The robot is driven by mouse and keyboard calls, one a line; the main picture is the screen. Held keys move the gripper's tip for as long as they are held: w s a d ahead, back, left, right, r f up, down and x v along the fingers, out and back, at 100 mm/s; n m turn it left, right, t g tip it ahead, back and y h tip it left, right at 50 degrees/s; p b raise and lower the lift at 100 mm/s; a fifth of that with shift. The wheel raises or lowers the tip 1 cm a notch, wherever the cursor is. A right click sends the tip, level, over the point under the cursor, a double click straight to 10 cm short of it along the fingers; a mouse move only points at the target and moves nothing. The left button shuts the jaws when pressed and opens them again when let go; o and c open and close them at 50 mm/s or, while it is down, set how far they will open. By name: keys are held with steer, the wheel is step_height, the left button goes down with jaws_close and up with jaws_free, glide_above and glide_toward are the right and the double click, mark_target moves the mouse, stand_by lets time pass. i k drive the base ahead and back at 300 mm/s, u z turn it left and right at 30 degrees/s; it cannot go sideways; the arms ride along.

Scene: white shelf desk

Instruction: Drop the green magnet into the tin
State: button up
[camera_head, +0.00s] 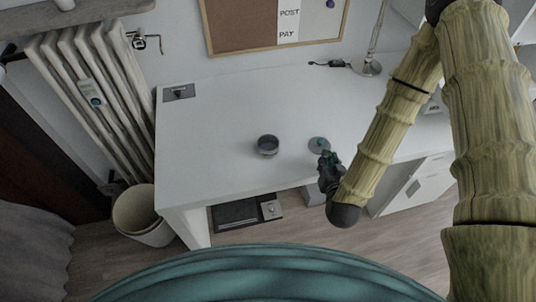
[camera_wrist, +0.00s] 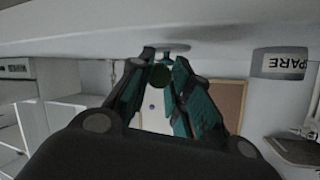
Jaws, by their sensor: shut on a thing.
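The tin (camera_head: 268,146) is a small round grey open container on the white desk. In the wrist view, which is upside down, it is a grey cylinder (camera_wrist: 283,62) with a label reading SPARE. My gripper (camera_head: 326,158) is at the desk's front edge, to the right of the tin and apart from it. The wrist view shows its teal-padded fingers (camera_wrist: 160,72) closed around a small dark green round thing (camera_wrist: 158,76), which looks like the green magnet.
A flat grey disc (camera_head: 318,144) with a teal spot lies just beyond my fingertips. A lamp base (camera_head: 366,67) stands at the back right of the desk (camera_head: 220,130). A corkboard (camera_head: 240,27) hangs behind. The desk between disc and tin is clear.

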mark_target(268, 146)
steer(key=k, duration=0.4)
steer(key=u, duration=3.45)
steer(key=k, duration=1.55)
steer(key=z, duration=1.8)
